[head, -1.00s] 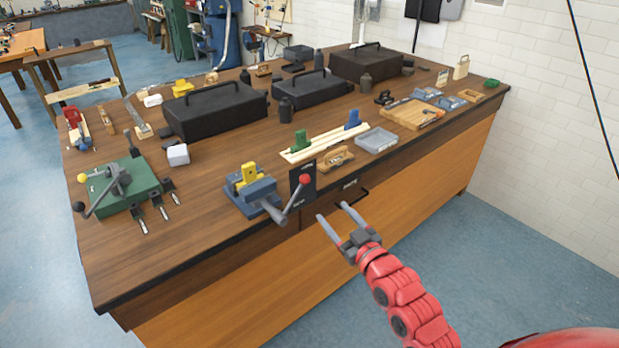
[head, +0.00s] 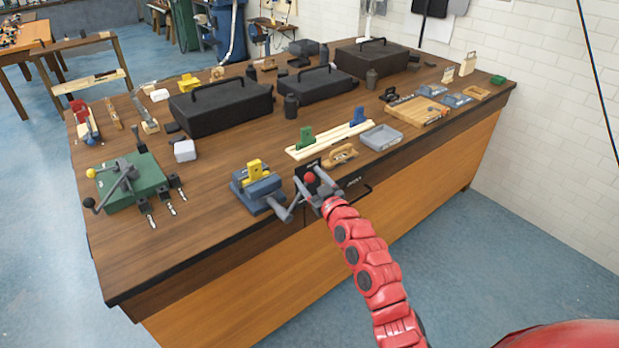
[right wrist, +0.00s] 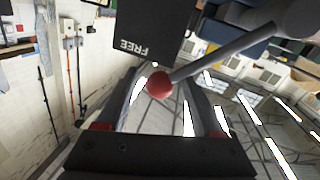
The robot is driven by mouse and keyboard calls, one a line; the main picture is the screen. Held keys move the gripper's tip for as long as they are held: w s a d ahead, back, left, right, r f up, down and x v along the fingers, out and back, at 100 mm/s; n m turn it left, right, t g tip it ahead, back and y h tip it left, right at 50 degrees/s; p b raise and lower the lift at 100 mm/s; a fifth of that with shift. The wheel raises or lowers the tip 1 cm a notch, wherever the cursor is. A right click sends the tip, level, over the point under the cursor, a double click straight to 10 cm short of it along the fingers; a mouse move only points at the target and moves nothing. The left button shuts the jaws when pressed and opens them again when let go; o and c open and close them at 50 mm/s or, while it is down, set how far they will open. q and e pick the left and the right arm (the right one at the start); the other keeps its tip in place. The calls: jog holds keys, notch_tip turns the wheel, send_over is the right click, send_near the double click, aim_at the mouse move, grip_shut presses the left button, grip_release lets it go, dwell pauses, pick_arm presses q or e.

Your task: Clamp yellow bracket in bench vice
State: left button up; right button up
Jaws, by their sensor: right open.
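The yellow bracket (head: 255,170) stands upright in the blue bench vice (head: 262,192) near the bench's front edge. Whether the jaws press on it I cannot tell. The vice's grey handle (head: 297,196) ends in a red knob (head: 310,177), which also shows in the right wrist view (right wrist: 159,85). My right gripper (head: 309,182) is open at the knob. In the right wrist view its fingers (right wrist: 163,92) lie on either side of the knob, with gaps visible. My left gripper is not in view.
A black card (right wrist: 140,32) reading "FREE" is close to the gripper. A wooden plane-like tool (head: 340,154), a grey tray (head: 381,137) and a pale board with green and blue clamps (head: 330,142) lie behind. A green fixture (head: 140,182) stands left of the vice.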

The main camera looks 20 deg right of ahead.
grip_shut()
dwell(0.4)
dwell(1.1)
